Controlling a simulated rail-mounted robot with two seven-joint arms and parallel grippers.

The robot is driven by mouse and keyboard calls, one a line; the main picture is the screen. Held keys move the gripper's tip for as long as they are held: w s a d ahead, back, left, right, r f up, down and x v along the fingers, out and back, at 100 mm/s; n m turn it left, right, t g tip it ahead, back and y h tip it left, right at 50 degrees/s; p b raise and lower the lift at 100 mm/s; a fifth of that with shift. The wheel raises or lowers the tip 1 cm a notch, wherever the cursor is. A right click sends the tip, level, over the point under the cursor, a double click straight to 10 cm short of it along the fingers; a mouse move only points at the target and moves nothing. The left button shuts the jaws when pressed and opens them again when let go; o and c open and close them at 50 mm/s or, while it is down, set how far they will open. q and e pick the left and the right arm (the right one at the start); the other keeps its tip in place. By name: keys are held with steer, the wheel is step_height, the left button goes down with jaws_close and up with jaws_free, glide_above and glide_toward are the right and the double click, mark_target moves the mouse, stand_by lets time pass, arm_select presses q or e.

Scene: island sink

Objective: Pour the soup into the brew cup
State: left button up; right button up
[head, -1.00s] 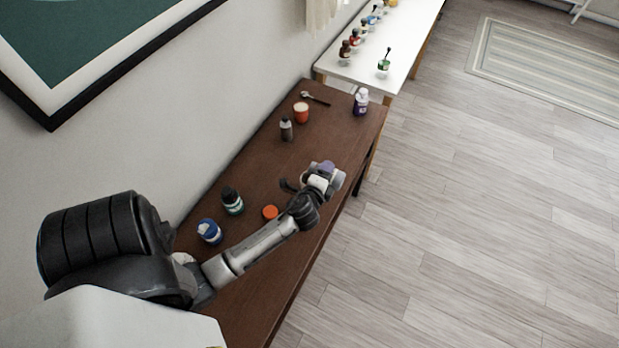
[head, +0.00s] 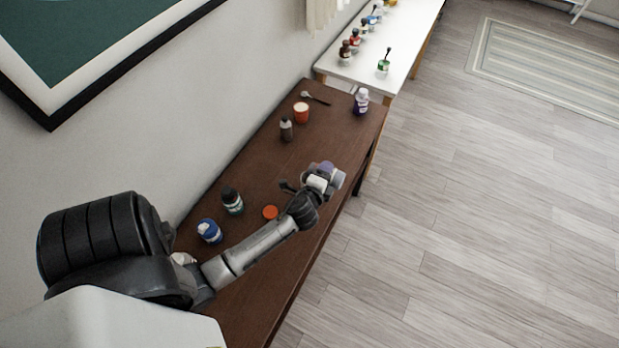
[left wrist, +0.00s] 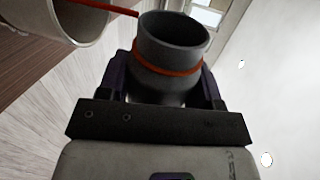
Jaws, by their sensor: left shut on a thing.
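My left gripper (head: 322,178) is over the right part of the brown table in the head view. In the left wrist view its fingers (left wrist: 168,88) are shut on a dark grey open-topped container (left wrist: 172,55) with an orange band, strongly tilted. A thin red streak (left wrist: 105,6), looking like poured soup, runs from the container's lip to the mouth of a pale cup (left wrist: 80,25) at the upper left. This looks like the brew cup; its far part is cut off. In the head view the gripper mostly hides both vessels. My right gripper is not in view.
On the brown table stand an orange cup (head: 301,113), a dark bottle (head: 286,129), a purple bottle (head: 361,101), a green-labelled bottle (head: 232,201), a blue jar (head: 209,231) and a flat orange lid (head: 270,212). A spoon (head: 315,97) lies at the back.

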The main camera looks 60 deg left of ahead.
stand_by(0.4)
arm_select(q)
steer(key=shift+r+n, duration=0.2)
steer(key=shift+n, duration=0.2)
stand_by(0.4)
steer(key=shift+s+a+r+n+h+p, duration=0.2)
steer(key=shift+r+n+h+p, duration=0.1)
steer(key=shift+n+p, duration=0.3)
